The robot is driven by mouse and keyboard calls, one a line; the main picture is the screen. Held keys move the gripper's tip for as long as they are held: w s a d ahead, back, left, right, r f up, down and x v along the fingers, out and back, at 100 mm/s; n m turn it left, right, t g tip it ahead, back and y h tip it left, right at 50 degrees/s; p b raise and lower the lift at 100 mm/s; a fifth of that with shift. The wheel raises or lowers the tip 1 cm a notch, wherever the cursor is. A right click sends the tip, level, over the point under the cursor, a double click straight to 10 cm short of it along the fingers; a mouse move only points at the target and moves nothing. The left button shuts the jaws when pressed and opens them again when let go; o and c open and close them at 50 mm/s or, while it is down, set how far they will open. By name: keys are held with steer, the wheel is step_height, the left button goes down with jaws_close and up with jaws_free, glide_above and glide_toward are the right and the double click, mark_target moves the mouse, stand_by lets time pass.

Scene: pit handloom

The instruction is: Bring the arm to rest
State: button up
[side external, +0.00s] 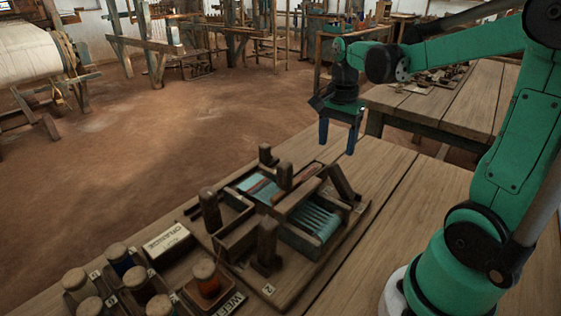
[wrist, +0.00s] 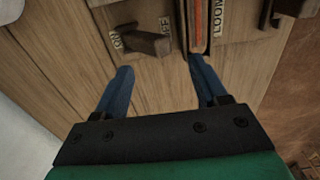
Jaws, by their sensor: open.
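My gripper (side external: 338,136) hangs from my green arm above the far side of the wooden workbench (side external: 405,190), its blue fingers pointing down. The fingers are spread apart with nothing between them, as the wrist view also shows (wrist: 160,88). A small wooden loom (side external: 270,215) with teal threads stands on the bench, nearer the camera and to the left of the gripper. In the wrist view, a dark wooden switch handle (wrist: 148,42) on a plate lettered with OFF lies just beyond the fingertips. The gripper appears clear of these things.
The wrist view shows a LOOM label (wrist: 219,18) beside an orange strip (wrist: 198,22). A second table (side external: 440,100) stands behind. The earthen floor at left is open.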

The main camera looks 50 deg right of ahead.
mark_target(333, 164)
steer(key=shift+f, duration=3.15)
